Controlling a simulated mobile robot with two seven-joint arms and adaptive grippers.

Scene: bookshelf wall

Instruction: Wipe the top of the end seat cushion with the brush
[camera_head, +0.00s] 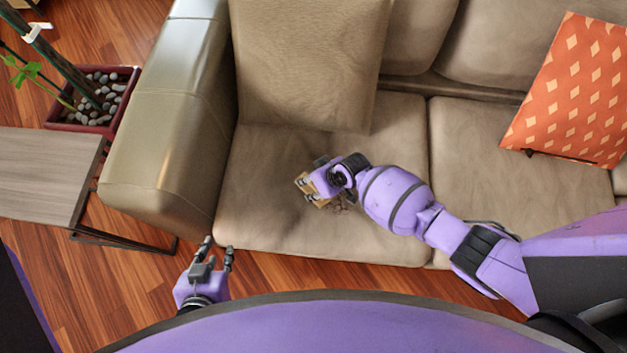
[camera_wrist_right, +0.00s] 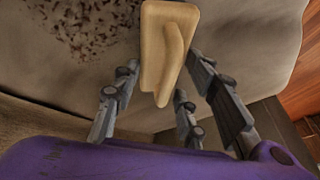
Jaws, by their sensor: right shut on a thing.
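The end seat cushion (camera_head: 270,205) is the beige sofa seat beside the left armrest. My right gripper (camera_head: 308,190) is over its middle, shut on the brush (camera_head: 301,183), of which only a tan edge shows in the head view. In the right wrist view the brush (camera_wrist_right: 167,45) is a pale tan block with a raised grip, and fingers of my right gripper (camera_wrist_right: 170,95) stand around it. Dark speckled dirt (camera_wrist_right: 85,30) lies on the cushion near the brush. I cannot tell whether the brush touches the cushion. My left gripper (camera_head: 216,247) is open and empty in front of the sofa.
A beige back cushion (camera_head: 305,65) leans behind the seat. The sofa armrest (camera_head: 165,130) bounds the seat on the left. An orange patterned pillow (camera_head: 570,95) lies at the right. A side table (camera_head: 45,175) and a planter (camera_head: 125,85) stand left of the sofa.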

